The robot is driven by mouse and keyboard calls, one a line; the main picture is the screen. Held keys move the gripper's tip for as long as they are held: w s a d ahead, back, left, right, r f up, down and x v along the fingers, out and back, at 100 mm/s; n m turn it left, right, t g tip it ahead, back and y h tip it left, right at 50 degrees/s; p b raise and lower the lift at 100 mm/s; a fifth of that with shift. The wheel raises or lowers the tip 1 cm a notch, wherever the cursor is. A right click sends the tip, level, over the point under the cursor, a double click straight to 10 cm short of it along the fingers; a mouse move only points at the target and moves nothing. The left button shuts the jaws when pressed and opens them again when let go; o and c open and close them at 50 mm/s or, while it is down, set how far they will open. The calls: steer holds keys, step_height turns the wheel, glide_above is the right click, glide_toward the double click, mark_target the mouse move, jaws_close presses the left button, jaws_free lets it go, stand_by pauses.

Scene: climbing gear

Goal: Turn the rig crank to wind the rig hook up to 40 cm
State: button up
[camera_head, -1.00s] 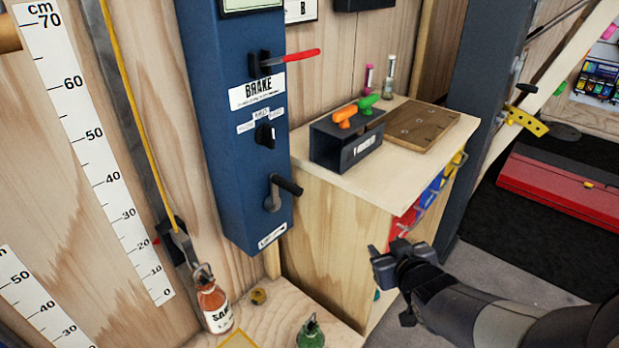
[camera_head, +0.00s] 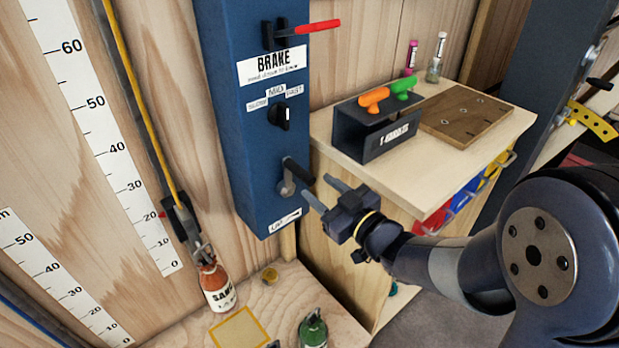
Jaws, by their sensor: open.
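The rig crank (camera_head: 287,186) is a grey arm with a black handle on the lower part of the blue rig column (camera_head: 232,120). The rig hook (camera_head: 198,250) hangs on a yellow rope at the left, low on the centimetre scale (camera_head: 98,115), near the 0 to 10 marks. An orange sand bottle (camera_head: 217,286) is at the hook, low over the wooden bench. My gripper (camera_head: 324,194) is open and empty. Its two fingers point left, just right of and below the crank handle. I cannot tell whether a finger touches the crank.
Above the crank are a red brake lever (camera_head: 305,28) and a black selector knob (camera_head: 281,115). A wooden cabinet (camera_head: 330,122) with a black holder (camera_head: 375,132) stands close to the right. A green bottle (camera_head: 313,329) stands on the bench below.

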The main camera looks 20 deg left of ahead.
mark_target(316, 185)
steer(key=shift+x, duration=2.4)
jaws_close()
